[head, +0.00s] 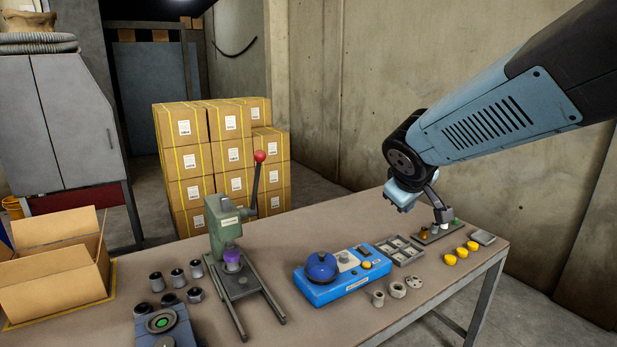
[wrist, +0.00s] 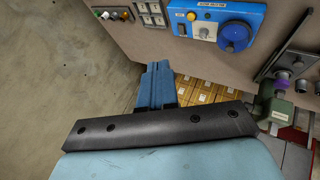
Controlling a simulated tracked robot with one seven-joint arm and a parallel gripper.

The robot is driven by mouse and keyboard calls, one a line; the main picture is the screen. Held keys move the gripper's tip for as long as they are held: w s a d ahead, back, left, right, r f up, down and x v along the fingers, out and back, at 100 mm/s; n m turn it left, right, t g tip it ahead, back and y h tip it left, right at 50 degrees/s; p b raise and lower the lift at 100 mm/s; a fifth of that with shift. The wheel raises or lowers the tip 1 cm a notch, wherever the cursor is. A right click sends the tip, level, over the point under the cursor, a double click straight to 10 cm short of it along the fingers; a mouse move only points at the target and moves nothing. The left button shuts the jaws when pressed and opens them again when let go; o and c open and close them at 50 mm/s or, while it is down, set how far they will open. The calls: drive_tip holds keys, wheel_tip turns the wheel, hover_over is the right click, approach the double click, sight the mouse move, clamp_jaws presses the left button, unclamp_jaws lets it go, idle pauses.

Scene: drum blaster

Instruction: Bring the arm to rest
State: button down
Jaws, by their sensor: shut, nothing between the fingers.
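My gripper (head: 402,200) is at the end of my arm, which reaches in from the upper right in the head view. It hangs above the far right part of the workbench (head: 325,228), near its back edge. In the wrist view my gripper's blue fingers (wrist: 155,70) are together, with nothing between them. They show against the floor and the bench edge. The fingertips are small and partly turned away in the head view.
Below my gripper are a button strip (head: 437,232) and a grey divided tray (head: 402,250). A blue device (head: 320,287) with a round knob and a green press (head: 222,230) with a red-tipped lever stand leftward. Stacked cartons (head: 190,160) stand behind the bench.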

drive_tip(key=s+d+r+m+g+y, duration=0.1)
drive_tip(key=s+m, duration=0.2)
drive_tip(key=s, duration=0.5)
drive_tip(key=s+d+r+m+g+y, duration=0.1)
drive_tip(key=s+d+m, duration=0.1)
drive_tip(key=s, duration=0.7)
drive_tip(key=shift+m+y, duration=0.3)
drive_tip(key=shift+m, duration=0.4)
